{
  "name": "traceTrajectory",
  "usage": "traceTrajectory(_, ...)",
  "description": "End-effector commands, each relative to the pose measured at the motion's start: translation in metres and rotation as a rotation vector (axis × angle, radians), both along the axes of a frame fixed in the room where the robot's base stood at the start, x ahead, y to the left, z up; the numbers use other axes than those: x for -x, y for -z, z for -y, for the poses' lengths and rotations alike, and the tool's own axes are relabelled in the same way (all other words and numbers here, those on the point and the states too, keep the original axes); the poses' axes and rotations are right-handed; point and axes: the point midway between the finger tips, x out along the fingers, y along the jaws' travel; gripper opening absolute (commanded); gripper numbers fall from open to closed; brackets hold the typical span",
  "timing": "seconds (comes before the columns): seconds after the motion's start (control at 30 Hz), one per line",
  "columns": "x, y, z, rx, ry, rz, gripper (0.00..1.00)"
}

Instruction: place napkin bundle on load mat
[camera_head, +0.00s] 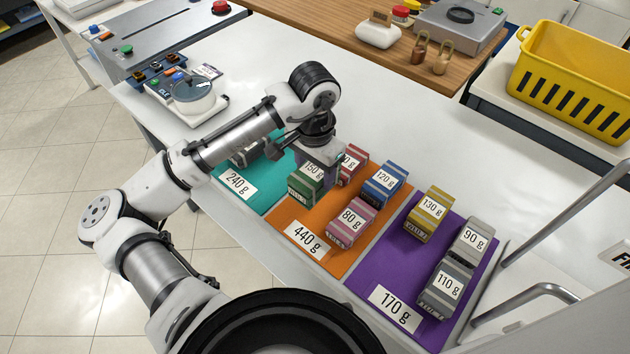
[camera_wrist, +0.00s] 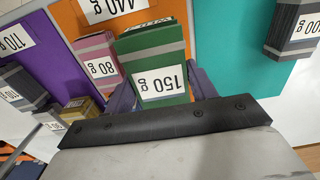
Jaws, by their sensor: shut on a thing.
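My gripper (camera_head: 318,158) points down and is shut on a green bundle labelled 150 g (camera_head: 302,192). In the wrist view the green bundle (camera_wrist: 152,45) sits between the two fingers of my gripper (camera_wrist: 160,90), over the seam of the orange and teal mats. I cannot tell whether it touches the surface. The teal mat (camera_head: 264,194) is labelled 240 g and bears a dark grey bundle (camera_wrist: 290,32), mostly hidden by my arm in the head view. The orange mat (camera_head: 330,267) is labelled 440 g. The purple mat (camera_head: 400,268) is labelled 170 g.
Pink (camera_head: 350,224), blue (camera_head: 383,184) and red (camera_head: 351,164) bundles stand on the orange mat, close to the green one. A yellow bundle (camera_head: 427,214) and two grey bundles (camera_head: 450,280) are on the purple mat. The white table (camera_head: 440,150) behind the mats is clear.

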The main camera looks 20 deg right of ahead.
Motion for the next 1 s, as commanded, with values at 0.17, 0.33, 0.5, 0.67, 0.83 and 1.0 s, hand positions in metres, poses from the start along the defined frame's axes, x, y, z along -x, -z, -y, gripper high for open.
traceTrajectory(0.17, 0.000, 0.015, 0.000, 0.001, -0.001, -0.001, 0.30)
traceTrajectory(0.33, 0.000, 0.039, 0.000, -0.001, -0.002, -0.002, 0.30)
traceTrajectory(0.5, 0.000, 0.050, 0.000, 0.000, 0.001, 0.000, 0.30)
traceTrajectory(0.67, 0.000, 0.050, 0.000, 0.001, 0.001, 0.001, 0.30)
traceTrajectory(0.83, 0.000, 0.055, 0.000, 0.001, 0.000, 0.000, 0.30)
traceTrajectory(1.0, 0.000, 0.053, 0.000, 0.000, 0.000, 0.000, 0.77)
